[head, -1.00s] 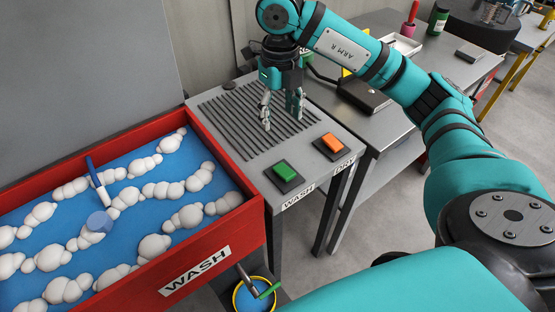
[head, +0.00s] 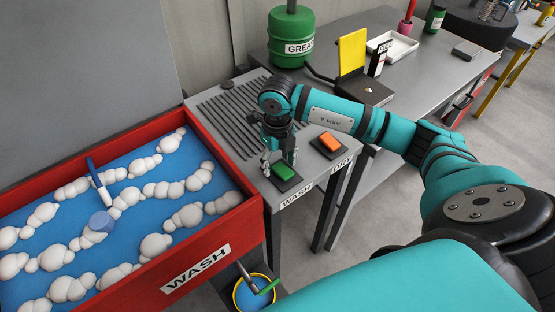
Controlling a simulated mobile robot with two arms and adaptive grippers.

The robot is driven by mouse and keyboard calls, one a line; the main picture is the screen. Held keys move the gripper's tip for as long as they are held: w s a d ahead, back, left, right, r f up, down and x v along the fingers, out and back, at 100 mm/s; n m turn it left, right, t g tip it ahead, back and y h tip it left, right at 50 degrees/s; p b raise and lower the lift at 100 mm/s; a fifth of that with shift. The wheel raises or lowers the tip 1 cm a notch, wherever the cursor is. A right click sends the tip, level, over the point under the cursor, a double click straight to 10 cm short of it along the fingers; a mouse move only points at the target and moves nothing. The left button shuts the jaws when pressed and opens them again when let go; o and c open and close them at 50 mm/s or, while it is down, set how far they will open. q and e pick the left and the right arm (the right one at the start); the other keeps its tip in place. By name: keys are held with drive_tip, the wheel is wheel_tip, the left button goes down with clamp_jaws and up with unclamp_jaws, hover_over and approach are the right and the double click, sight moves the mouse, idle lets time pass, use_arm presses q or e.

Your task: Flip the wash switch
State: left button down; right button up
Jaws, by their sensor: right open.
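The wash switch is a green rocker (head: 284,172) on a dark plate, with a WASH label (head: 297,194) on the table edge in front of it. My right gripper (head: 278,165) is open and points down at the green switch. Its fingers are over or just behind the switch; I cannot tell whether they touch it. The orange switch (head: 329,142) stands to the right, behind the DRY label. My left gripper is not in the head view.
The red wash basin (head: 233,228) with blue floor and white foam lies at the left, a brush (head: 100,190) in it. A yellow-rimmed bucket (head: 240,298) stands below. A green grease drum (head: 291,40) and white tray (head: 393,45) are behind.

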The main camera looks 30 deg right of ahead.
drive_tip(key=shift+c, duration=0.3)
drive_tip(key=c, duration=1.1)
drive_tip(key=shift+f+b, duration=0.2)
drive_tip(key=shift+b, duration=0.25)
drive_tip(key=t+b, duration=0.1)
drive_tip(key=b, duration=0.2)
drive_tip(key=t+b, duration=0.2)
drive_tip(key=b, duration=0.1)
drive_tip(key=shift+s+r, duration=0.15)
drive_tip(key=shift+s, duration=0.25)
drive_tip(key=shift+r+t+b, duration=0.15)
drive_tip(key=shift+t+b, duration=0.15)
drive_tip(key=shift+b, duration=0.15)
drive_tip(key=shift+r, duration=0.15)
